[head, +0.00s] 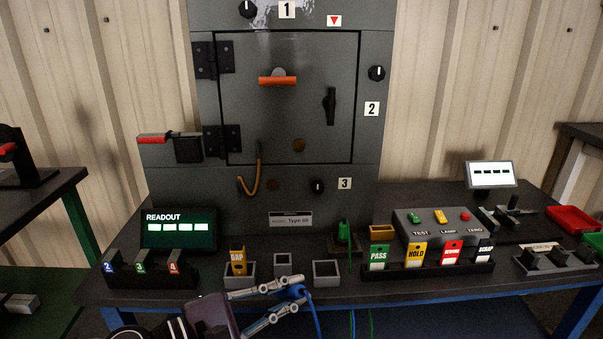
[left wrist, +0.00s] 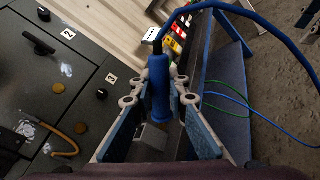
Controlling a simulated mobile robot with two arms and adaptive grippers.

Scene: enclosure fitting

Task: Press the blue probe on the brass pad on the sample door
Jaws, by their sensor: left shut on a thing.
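My left gripper (head: 300,294) is shut on the blue probe (head: 291,293), low at the front edge of the bench. The left wrist view shows the blue probe (left wrist: 159,98) between the fingers, with its blue cable looping off to the right. The grey sample door (head: 285,110) is closed on the cabinet. A round brass pad (head: 299,145) is low on the door; it also shows in the left wrist view (left wrist: 64,88). The probe is well apart from it. A second brass pad (head: 273,184) is on the panel below the door. My right gripper is not in view.
An orange handle (head: 277,81) and black latch (head: 330,105) stick out of the door. A brass-coloured strap (head: 254,172) hangs across its lower edge. A green probe (head: 343,232) stands in a holder. Small bins (head: 326,274), tag racks and the readout (head: 178,230) crowd the bench front.

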